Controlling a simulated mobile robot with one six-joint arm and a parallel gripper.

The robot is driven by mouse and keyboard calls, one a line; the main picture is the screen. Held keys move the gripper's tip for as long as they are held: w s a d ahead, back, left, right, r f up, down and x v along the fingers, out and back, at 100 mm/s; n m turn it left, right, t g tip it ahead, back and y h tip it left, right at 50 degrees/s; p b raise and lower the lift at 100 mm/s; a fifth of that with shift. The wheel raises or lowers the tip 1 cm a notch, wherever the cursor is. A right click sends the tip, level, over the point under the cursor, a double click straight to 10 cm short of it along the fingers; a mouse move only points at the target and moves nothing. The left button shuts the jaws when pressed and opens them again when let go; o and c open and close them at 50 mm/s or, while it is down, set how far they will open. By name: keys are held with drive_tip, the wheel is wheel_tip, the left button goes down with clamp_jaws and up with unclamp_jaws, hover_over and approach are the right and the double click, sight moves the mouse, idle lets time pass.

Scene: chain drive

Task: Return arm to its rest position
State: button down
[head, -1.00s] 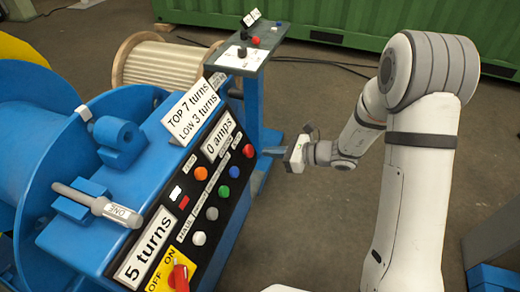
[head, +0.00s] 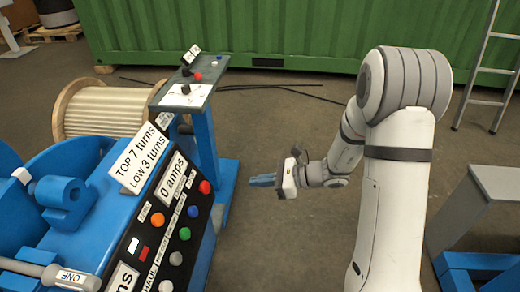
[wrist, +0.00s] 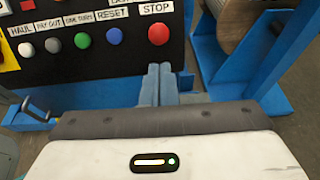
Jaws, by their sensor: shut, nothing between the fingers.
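My gripper (head: 262,180) is in the middle of the head view, at the end of my white and grey arm. Its blue fingers are together and empty, pointing left toward the blue control console (head: 100,215), apart from it. In the wrist view the closed fingers (wrist: 159,84) point at the console's button panel. The red STOP button (wrist: 158,34) is just above the fingertips there, with the blue RESET button (wrist: 113,36) to its left. The head view shows the panel's red button (head: 205,187) and a sign reading 0 amps (head: 173,182).
A small blue stand (head: 205,130) with a control plate is behind the console, and a wooden spool (head: 100,110) is left of it. A green container (head: 290,40) spans the back. A ladder (head: 490,65) and grey steps (head: 490,205) are at right. Floor around my gripper is clear.

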drive_tip(key=s+d+r+n+g+h+p, duration=0.2)
drive_tip(key=s+d+r+n+h+p, duration=0.1)
drive_tip(key=s+r+n+p, duration=0.25)
drive_tip(key=s+d+r+n+g+h+p, duration=0.1)
drive_tip(key=s+d+r+n+h+p, duration=0.1)
drive_tip(key=s+r+n+h, duration=0.45)
drive_tip(key=s+d+r+n+t+h+p, duration=0.2)
drive_tip(key=s+d+r+n+p, duration=0.1)
drive_tip(key=d+r, duration=0.3)
drive_tip(key=s+d+r+n+t+h+p, duration=0.2)
drive_tip(key=s+d+r+n+h+p, duration=0.1)
drive_tip(key=d+r, duration=0.3)
drive_tip(key=shift+s+d+r+n, duration=0.3)
drive_tip(key=shift+r+n, duration=0.3)
drive_tip(key=shift+r, duration=0.25)
